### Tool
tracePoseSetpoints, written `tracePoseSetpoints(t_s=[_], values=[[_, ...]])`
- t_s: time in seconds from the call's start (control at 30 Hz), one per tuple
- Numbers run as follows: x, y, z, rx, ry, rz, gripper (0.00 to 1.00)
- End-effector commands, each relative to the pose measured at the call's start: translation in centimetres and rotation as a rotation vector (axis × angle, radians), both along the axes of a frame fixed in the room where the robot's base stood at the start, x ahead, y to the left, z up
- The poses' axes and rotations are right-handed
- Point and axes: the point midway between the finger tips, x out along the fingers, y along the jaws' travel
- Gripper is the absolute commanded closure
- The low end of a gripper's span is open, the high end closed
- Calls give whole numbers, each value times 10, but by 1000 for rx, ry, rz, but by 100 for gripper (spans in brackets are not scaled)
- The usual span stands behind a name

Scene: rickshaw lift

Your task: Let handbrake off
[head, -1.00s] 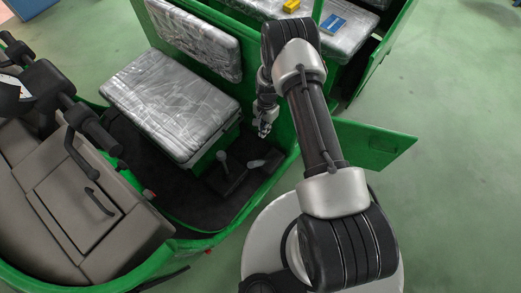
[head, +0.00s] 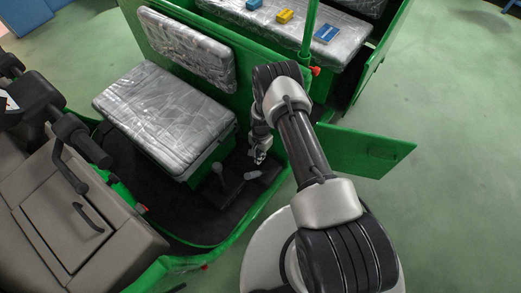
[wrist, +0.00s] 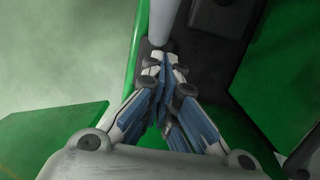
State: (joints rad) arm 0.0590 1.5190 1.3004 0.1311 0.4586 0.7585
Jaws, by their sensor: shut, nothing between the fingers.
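Two levers stand on the dark floor of the green rickshaw, beside the seat base. The right one, with a pale grey grip (head: 253,175), looks like the handbrake; the left one has a round grey knob (head: 217,168). My gripper (head: 260,158) is just above and behind the pale grip in the head view. In the wrist view a pale grey rod (wrist: 160,22), likely the same lever, lies just beyond my fingertips (wrist: 163,62). The fingers are shut with nothing between them. Whether they touch the lever I cannot tell.
The silver-wrapped driver's seat (head: 165,118) is left of my gripper. A green partition (head: 255,95) stands behind my arm and a green side panel (head: 365,152) juts out to the right. Yellow (head: 285,16) and blue (head: 326,34) blocks lie on the rear seat. Open floor lies right.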

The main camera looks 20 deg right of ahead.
Motion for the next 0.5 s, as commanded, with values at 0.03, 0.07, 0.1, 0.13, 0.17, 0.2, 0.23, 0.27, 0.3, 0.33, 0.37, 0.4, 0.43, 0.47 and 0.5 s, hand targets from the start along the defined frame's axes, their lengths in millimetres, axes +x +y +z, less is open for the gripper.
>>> tracePoseSetpoints(t_s=[0.03,0.07,0.1,0.13,0.17,0.2,0.23,0.27,0.3,0.33,0.37,0.4,0.43,0.47,0.5], values=[[-7,7,-3,1,4,3,100],[-9,9,-5,0,2,3,100],[-12,11,-7,1,3,2,100],[-14,13,-9,1,3,2,100],[-16,14,-10,0,2,2,100],[-17,15,-11,0,1,2,100],[-18,16,-12,0,1,2,100],[-19,17,-13,0,1,2,100],[-20,18,-13,0,1,2,100],[-20,18,-14,0,1,1,100],[-20,18,-14,0,1,1,100],[-21,18,-14,0,1,1,100],[-21,18,-14,0,1,1,100],[-21,18,-14,0,1,1,100],[-21,18,-14,0,1,1,100]])
